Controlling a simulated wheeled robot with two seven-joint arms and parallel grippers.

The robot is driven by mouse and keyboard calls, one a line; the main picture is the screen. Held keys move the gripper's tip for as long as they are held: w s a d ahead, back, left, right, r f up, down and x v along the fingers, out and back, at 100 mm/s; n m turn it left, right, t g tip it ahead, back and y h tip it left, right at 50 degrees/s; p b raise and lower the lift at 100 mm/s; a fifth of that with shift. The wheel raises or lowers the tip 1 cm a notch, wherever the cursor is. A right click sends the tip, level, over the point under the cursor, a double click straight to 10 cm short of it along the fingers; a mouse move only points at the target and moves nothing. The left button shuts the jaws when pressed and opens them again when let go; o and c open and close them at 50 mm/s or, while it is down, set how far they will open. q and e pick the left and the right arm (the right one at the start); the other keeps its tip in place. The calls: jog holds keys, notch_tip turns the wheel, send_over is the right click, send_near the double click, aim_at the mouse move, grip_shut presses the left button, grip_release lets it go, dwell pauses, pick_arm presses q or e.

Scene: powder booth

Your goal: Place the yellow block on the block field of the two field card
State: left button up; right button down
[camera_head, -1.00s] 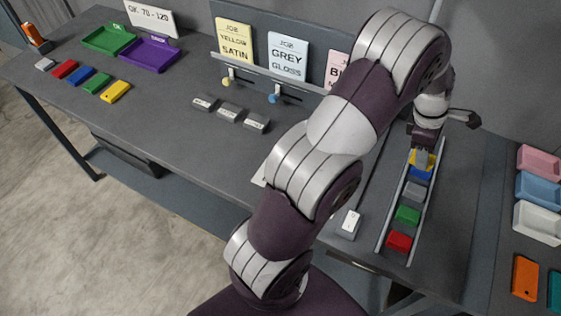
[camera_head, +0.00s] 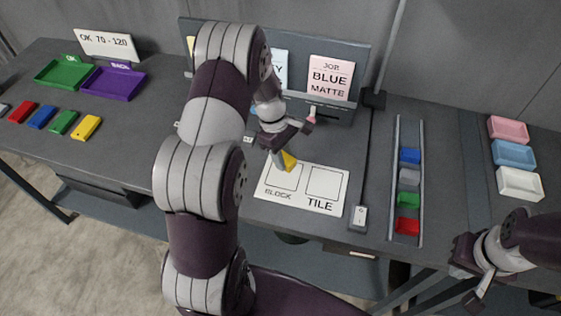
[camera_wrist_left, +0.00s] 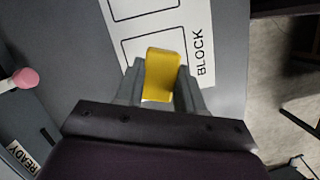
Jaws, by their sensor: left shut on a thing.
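My left gripper (camera_head: 282,158) is shut on the yellow block (camera_head: 290,161), which also shows between the fingers in the left wrist view (camera_wrist_left: 162,72). The white two field card (camera_head: 272,203) lies on the table below it. The block hangs over the far part of the outlined block field (camera_head: 280,182); I cannot tell the gap to the card. The tile field (camera_head: 326,183) to its right is empty. My right gripper (camera_head: 470,272) is at the lower right of the head view, and its jaw opening is unclear.
A rail (camera_head: 394,205) with blue, grey, green and red blocks stands right of the card. Pink, blue and white trays (camera_head: 518,183) are at the right. A back panel (camera_head: 345,85) with job cards stands behind.

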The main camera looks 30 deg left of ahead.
aim_at(283, 173)
pick_arm(q)
jog(key=shift+s+a+f, duration=0.1)
jog(key=shift+a+f, duration=0.15)
jog(key=shift+f, duration=0.1)
jog(key=p+x, duration=0.1)
jog(key=x, duration=0.2)
jog(key=shift+a, duration=0.1)
jog(key=shift+w+f, duration=0.25)
jog(key=shift+f, duration=0.1)
jog(key=shift+a+f, duration=0.1)
jog(key=shift+a, duration=0.1)
jog(key=shift+s+f, duration=0.1)
jog(key=shift+f, duration=0.05)
jog(key=o, duration=1)
jog(key=shift+d, duration=0.15)
pick_arm(e)
jog(key=shift+w+d+r, duration=0.1)
jog(key=shift+d+r, duration=0.25)
pick_arm(q)
jog(key=shift+o, duration=0.2)
